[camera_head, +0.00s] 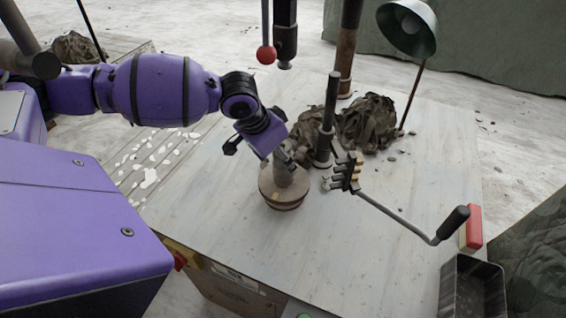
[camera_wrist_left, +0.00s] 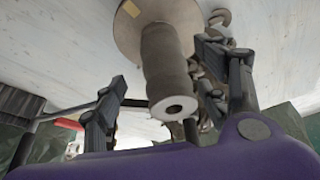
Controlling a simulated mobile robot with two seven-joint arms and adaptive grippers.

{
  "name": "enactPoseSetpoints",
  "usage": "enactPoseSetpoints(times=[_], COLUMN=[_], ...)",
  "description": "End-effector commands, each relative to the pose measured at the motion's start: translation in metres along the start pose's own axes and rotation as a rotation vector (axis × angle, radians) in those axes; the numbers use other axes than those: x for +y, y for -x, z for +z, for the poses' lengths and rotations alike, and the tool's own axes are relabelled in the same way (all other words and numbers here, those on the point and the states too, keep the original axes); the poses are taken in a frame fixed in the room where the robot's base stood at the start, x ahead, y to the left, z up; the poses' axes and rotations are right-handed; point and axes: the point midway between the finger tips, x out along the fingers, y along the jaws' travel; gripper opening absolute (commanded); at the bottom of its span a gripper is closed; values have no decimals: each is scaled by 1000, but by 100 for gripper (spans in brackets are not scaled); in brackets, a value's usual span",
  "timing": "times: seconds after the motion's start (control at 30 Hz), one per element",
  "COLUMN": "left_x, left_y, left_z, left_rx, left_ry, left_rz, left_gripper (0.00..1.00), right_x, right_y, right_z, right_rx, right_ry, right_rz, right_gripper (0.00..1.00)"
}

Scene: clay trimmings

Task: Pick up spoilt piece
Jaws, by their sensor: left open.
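A grey clay cylinder (camera_head: 284,174), with a hole in its end, stands on a round wooden bat (camera_head: 282,201) on the pale worktable; it looks like the spoilt piece. In the left wrist view the cylinder (camera_wrist_left: 165,68) stands on the bat (camera_wrist_left: 128,32) with its holed end toward the camera. My left gripper (camera_wrist_left: 165,75) is open, one finger on each side of the cylinder, with a gap visible on the left side. In the head view my left gripper (camera_head: 262,152) is just above and beside it, partly hiding its top. My right gripper is not in view.
Brown clay trimmings (camera_head: 370,122) lie heaped behind the piece, close to a dark post (camera_head: 328,120). A crank handle (camera_head: 445,228) and a cluster of pegs (camera_head: 345,172) are to the right. A black tray (camera_head: 470,288) is at the front right. The table's front is clear.

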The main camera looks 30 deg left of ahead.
Motion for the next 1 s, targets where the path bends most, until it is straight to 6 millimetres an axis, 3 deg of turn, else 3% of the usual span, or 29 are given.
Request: enactPoseSetpoints(times=[0.3, 0.63, 1.0], left_x=[-3, -4, -3], left_y=[-44, -52, -51], left_z=[1, 1, 1], left_rx=[2, 4, 4], left_ry=[-1, -2, -2], left_rz=[0, -2, -1], left_gripper=[67, 67, 18], right_x=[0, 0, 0], right_y=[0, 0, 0], right_z=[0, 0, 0], right_rx=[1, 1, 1], right_ry=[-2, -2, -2], right_rz=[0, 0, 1], right_gripper=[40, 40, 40])
